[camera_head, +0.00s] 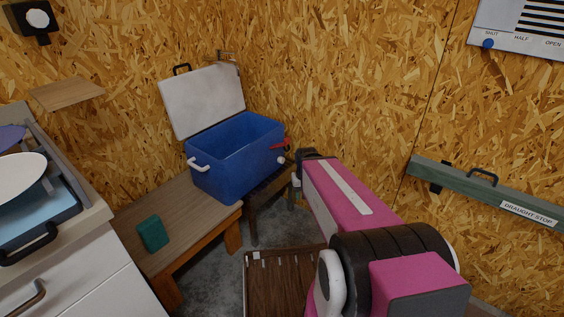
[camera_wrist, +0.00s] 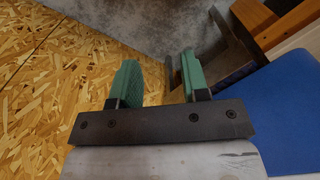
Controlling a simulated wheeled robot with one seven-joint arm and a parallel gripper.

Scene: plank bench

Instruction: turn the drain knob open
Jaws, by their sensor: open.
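The blue cooler box (camera_head: 228,160) stands on the plank bench with its white lid (camera_head: 203,100) raised. A small red part (camera_head: 283,145) sticks out near its right end, with a small white part (camera_head: 281,160) just below it. I cannot tell which of these, if either, is the drain knob. My gripper (camera_head: 294,196) is just right of the cooler, below these parts and apart from them. In the wrist view, my gripper (camera_wrist: 158,80) has its green fingers apart with nothing between them. The cooler's blue side (camera_wrist: 284,112) shows at the right there; no knob is recognisable.
A teal block (camera_head: 153,234) lies on the wooden bench (camera_head: 190,228). A brown slatted wooden piece (camera_head: 282,285) is low in front. A white cabinet (camera_head: 95,280) bounds the left. The chipboard wall (camera_head: 340,70) is behind, carrying a green draught-stop bar (camera_head: 465,182).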

